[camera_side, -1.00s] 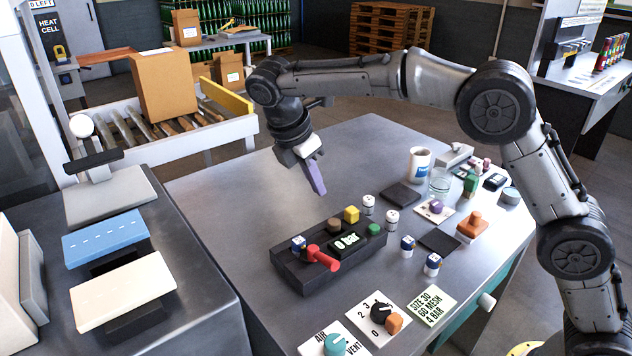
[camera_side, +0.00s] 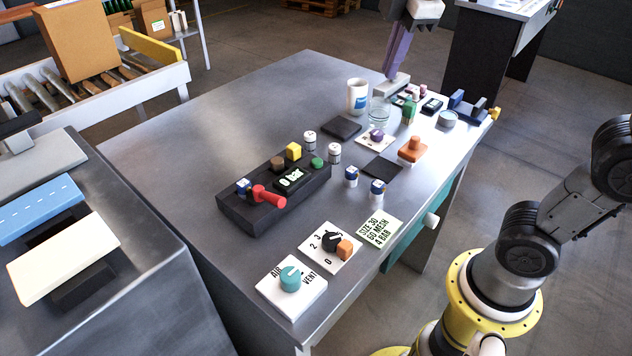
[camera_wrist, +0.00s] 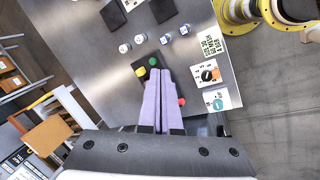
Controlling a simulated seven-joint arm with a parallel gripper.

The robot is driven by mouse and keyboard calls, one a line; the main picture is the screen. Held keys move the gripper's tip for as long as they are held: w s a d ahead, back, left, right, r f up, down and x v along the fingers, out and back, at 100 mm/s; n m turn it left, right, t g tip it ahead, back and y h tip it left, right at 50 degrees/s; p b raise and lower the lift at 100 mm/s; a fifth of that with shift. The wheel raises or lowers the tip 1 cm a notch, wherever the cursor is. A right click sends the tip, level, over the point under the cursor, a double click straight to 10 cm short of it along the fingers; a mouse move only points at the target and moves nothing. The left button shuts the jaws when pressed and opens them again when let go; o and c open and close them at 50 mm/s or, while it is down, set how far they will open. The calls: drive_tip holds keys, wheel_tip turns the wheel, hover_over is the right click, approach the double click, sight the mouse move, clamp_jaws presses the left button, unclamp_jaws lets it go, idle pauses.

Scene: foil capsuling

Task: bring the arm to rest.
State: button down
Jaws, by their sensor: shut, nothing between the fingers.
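My gripper (camera_side: 391,74) is at the top of the side view, above the far right part of the grey table (camera_side: 225,110). Its lilac fingers point down, close together, with nothing held between them. The wrist view shows the same fingers (camera_wrist: 157,72) side by side and touching, in front of the dark block with the green and yellow knobs. The upper part of my arm is cut off by the top of the side view. Whether the fingertips touch anything near the mug cannot be told from the side view.
A dark control block (camera_side: 230,208) reading 0 bar has a red handle (camera_side: 268,196). A white mug (camera_side: 357,97), a glass (camera_side: 379,112) and an orange stamp-like piece (camera_side: 412,150) stand nearby. Dial plates (camera_side: 291,288) lie at the front. The table's left rear is clear.

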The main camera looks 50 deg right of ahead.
drive_tip(key=s+a+f+m+t+y, duration=0.1)
drive_tip(key=s+f+m+t+y, duration=0.1)
drive_tip(key=s+f+m, duration=0.9)
drive_tip(key=shift+s+f, duration=0.5)
drive_tip(key=shift+s, duration=0.1)
